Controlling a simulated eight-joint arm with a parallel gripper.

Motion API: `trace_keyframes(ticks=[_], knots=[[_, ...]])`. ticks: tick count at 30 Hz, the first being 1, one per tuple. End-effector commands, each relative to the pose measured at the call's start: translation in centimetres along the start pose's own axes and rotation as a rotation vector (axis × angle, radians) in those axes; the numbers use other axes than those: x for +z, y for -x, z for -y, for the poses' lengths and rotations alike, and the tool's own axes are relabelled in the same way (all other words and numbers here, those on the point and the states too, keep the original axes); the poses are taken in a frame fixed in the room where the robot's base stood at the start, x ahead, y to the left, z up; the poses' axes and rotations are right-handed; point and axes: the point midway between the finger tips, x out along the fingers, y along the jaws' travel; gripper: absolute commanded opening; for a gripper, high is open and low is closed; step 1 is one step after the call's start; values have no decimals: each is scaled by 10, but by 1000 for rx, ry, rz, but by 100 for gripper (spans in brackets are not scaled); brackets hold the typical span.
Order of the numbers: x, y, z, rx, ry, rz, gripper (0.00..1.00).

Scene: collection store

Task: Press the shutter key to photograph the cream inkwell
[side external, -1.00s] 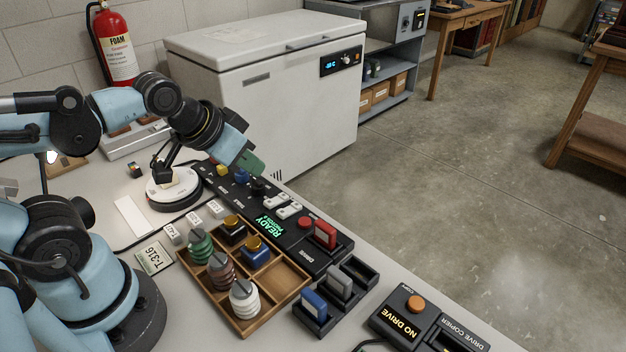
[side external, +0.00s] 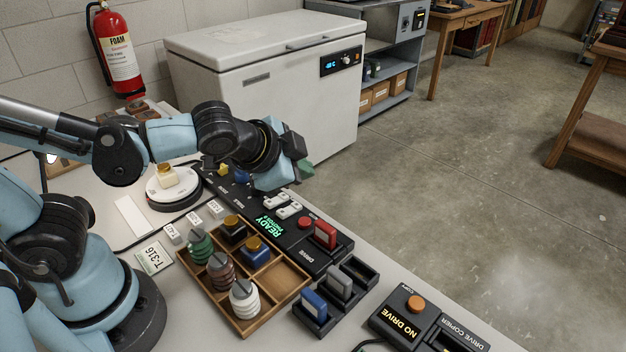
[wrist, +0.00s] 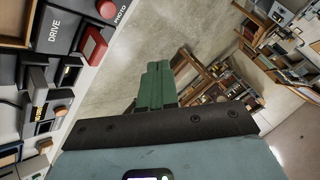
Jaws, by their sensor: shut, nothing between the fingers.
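The cream inkwell (side external: 168,176), with a gold-brown cap, stands upright on the round white turntable (side external: 160,191) at the back left. The black control panel (side external: 284,241) has a lit READY display (side external: 268,225), several white keys (side external: 289,210) and a round red button (side external: 304,222). In the wrist view the red button (wrist: 108,9) is marked PHOTO. My gripper (side external: 306,170) is shut and empty, above the far end of the panel, apart from the red button. Its green fingers also show pressed together in the wrist view (wrist: 157,84). My wrist hides part of the panel's far end.
A red drive (side external: 325,234) stands in the panel beside the red button. A wooden tray (side external: 245,326) holds several inkwells and ribbed pieces. A rack (side external: 317,318) holds blue and grey drives. A drive copier (side external: 407,316) reads NO DRIVE. A white freezer (side external: 265,95) stands behind the table.

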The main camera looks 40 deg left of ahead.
Motion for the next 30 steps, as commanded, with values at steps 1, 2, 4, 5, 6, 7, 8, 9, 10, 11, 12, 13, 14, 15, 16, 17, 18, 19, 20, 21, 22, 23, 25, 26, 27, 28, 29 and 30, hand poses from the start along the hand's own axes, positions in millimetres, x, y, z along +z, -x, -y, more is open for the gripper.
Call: trace_keyframes(ticks=[1, 2, 4, 5, 6, 7, 8, 9, 10, 11, 12, 13, 14, 15, 16, 17, 18, 19, 20, 21, 22, 23, 25, 26, 27, 28, 29, 30], knots=[[-1, 0, 0, -1, -5, -2, 0], [-1, 0, 0, -1, -6, -2, 0], [0, 0, 0, -1, -4, -1, 0], [0, 0, 0, -1, -4, -1, 0], [0, 0, 0, -1, -4, -1, 0], [0, 0, 0, -1, -3, -1, 0], [0, 0, 0, -1, -3, 0, 0], [0, 0, 0, -1, -3, 0, 0], [0, -1, 0, -1, -2, 0, 0], [0, -1, -1, -1, -2, 0, 0], [1, -2, -1, -1, -2, 0, 0], [2, -3, -2, -1, -2, 0, 0], [2, -4, -3, -1, -2, 0, 0], [3, -6, -4, -1, -2, 0, 0], [4, -8, -5, -1, -1, 0, 0], [5, -10, -6, -1, -1, 0, 0], [7, -12, -8, -1, -1, 0, 0], [9, -14, -9, -1, -1, 0, 0], [10, -16, -11, -1, -1, 0, 0], [12, -18, -13, -1, -1, 0, 0], [14, -20, -14, -1, -1, 0, 0], [16, -22, -16, -1, -1, 0, 0], [18, -26, -18, -1, -1, 0, 0], [19, -28, -20, -1, -1, 0, 0], [21, -31, -22, -1, -1, 0, 0], [22, -33, -23, -1, -1, 0, 0], [23, -34, -24, -1, -1, 0, 0], [25, -36, -26, -1, -1, 0, 0]])
